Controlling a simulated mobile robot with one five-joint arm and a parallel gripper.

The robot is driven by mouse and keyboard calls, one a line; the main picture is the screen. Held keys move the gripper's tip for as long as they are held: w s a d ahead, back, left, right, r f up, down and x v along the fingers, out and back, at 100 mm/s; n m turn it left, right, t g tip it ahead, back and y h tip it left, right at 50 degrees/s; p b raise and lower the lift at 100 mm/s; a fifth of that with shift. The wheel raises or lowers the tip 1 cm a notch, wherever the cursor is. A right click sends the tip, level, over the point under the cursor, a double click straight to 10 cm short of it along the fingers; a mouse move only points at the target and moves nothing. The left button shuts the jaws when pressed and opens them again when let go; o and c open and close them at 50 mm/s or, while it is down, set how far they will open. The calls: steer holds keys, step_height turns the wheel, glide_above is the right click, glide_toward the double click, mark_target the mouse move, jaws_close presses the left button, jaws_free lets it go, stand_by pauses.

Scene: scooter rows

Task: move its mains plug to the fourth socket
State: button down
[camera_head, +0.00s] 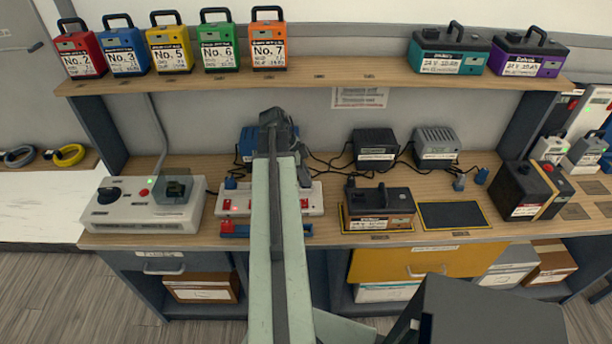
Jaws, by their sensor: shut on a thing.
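A white socket strip (314,199) with red switches lies on the bench, and my arm hides its middle. A blue plug (230,183) sits at its left end. My gripper (303,176) is over the right half of the strip, largely hidden behind my arm. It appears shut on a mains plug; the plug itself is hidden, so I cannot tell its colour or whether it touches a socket. Dark cords run from the chargers towards it. A blue charger (246,142), a black charger (374,148) and a grey charger (435,146) stand behind.
A white tester (135,217) stands left. A dark battery (381,205) on a tray and an empty dark mat (453,215) lie right. Numbered batteries (169,49) line the upper shelf (330,76).

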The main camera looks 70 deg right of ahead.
steer(key=shift+f, duration=0.35)
steer(key=c, duration=1.1)
jaws_free()
steer(key=shift+r, duration=0.15)
steer(key=p+v, duration=0.6)
steer(key=v, duration=0.1)
steer(key=shift+w+r+p, duration=0.15)
steer(key=shift+r+p, duration=0.1)
steer(key=shift+p, duration=0.15)
